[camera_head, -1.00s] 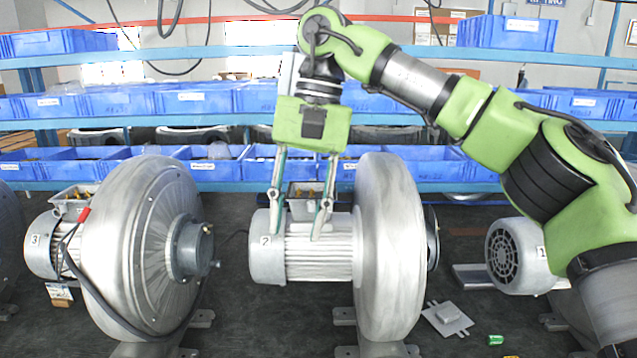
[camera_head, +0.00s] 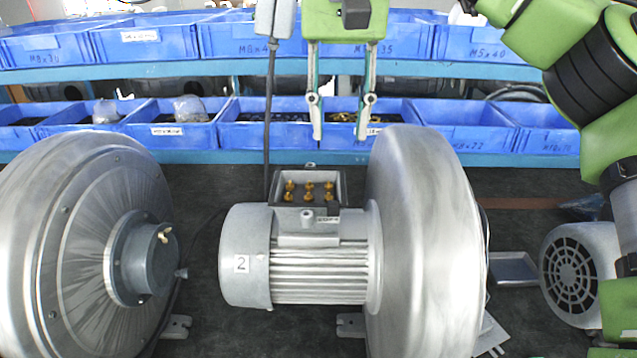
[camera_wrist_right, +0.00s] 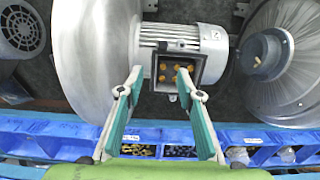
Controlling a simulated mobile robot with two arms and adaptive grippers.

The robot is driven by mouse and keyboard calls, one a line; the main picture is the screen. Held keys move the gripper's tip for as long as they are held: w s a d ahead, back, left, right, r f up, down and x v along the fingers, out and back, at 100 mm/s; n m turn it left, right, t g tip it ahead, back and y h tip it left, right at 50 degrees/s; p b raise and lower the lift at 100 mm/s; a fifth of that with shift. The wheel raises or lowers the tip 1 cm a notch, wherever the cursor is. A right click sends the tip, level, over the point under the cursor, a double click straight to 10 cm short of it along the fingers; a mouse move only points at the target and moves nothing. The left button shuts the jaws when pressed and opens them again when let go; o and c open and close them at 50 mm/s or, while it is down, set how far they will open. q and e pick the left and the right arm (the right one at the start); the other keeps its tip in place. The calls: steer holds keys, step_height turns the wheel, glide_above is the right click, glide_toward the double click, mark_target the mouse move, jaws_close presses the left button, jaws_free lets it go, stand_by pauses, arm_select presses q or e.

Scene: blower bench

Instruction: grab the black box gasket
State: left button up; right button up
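Motor 2 (camera_head: 318,272) has an open terminal box (camera_head: 342,188) on top with several brass studs inside. A dark rim, which looks like the black box gasket (camera_head: 326,203), lines the box opening; it also shows around the box in the right wrist view (camera_wrist_right: 202,62). I cannot tell whether it is a separate piece. My right gripper (camera_head: 340,138) hangs fingers down, above and beyond the box in the head view. Its two fingers are apart with nothing between them. The fingers also show in the right wrist view (camera_wrist_right: 159,78), reaching toward the box. My left gripper is not in view.
A large blower housing (camera_head: 425,240) is joined to the motor's right side. Another blower (camera_head: 85,240) stands at left, and a finned motor (camera_head: 572,272) at right. Blue bins (camera_head: 180,128) line the shelves behind.

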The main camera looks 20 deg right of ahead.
steer(key=b, duration=0.1)
glide_above(334, 201)
steer(key=f, duration=0.5)
steer(key=shift+s+d+f, duration=0.15)
steer(key=shift+d+f, duration=0.1)
steer(key=f, duration=0.1)
steer(key=f+p, duration=0.1)
steer(key=shift+w+f, duration=0.3)
steer(key=shift+f, duration=0.1)
steer(key=f, duration=0.1)
steer(key=f+p, duration=0.2)
steer(key=f, duration=0.1)
steer(key=shift+s+a+f, duration=0.1)
steer(key=shift+a, duration=0.15)
steer(key=shift+f, duration=0.3)
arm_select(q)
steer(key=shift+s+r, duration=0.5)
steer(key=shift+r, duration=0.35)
arm_select(e)
steer(key=c, duration=0.9)
